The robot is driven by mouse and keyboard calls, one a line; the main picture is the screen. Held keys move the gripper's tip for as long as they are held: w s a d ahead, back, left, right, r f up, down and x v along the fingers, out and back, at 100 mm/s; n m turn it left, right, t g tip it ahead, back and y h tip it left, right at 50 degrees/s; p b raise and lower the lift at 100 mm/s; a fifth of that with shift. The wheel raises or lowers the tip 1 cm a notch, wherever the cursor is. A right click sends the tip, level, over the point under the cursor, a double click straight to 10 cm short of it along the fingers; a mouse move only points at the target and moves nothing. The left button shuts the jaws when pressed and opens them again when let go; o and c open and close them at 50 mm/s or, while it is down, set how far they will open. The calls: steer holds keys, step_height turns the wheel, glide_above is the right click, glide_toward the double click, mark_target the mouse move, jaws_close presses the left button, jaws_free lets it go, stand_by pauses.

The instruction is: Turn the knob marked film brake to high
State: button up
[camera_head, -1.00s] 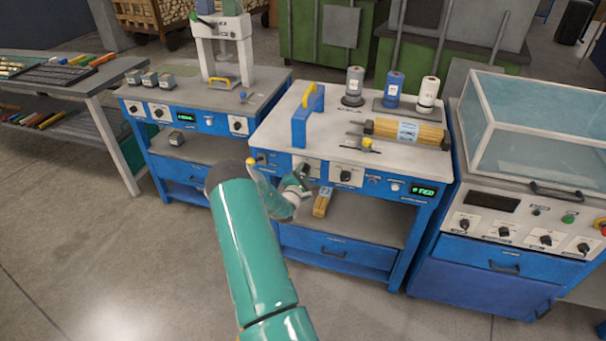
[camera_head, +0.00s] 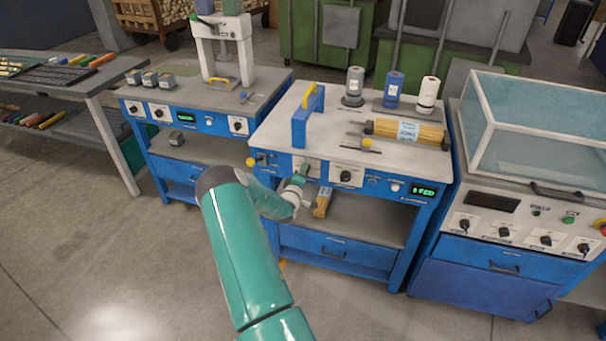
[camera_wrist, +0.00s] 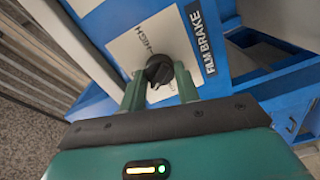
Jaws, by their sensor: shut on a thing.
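In the wrist view, the black film brake knob (camera_wrist: 158,69) sits on a white plate (camera_wrist: 115,28) on a blue panel. My gripper (camera_wrist: 159,80) is shut on the knob, one green finger at each side. Where the knob's pointer stands is too small to tell. In the head view, my gripper (camera_head: 302,172) is at the front panel of the middle blue bench (camera_head: 283,115), covering the knob.
A second knob plate (camera_head: 346,176) and a green display (camera_head: 424,191) are to the right on the same panel. A glass-covered machine (camera_head: 500,220) is at right. Floor in front is clear.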

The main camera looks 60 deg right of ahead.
steer(key=m, duration=2.5)
steer(key=shift+s, duration=0.1)
steer(key=shift+m, duration=0.3)
steer(key=o, duration=1)
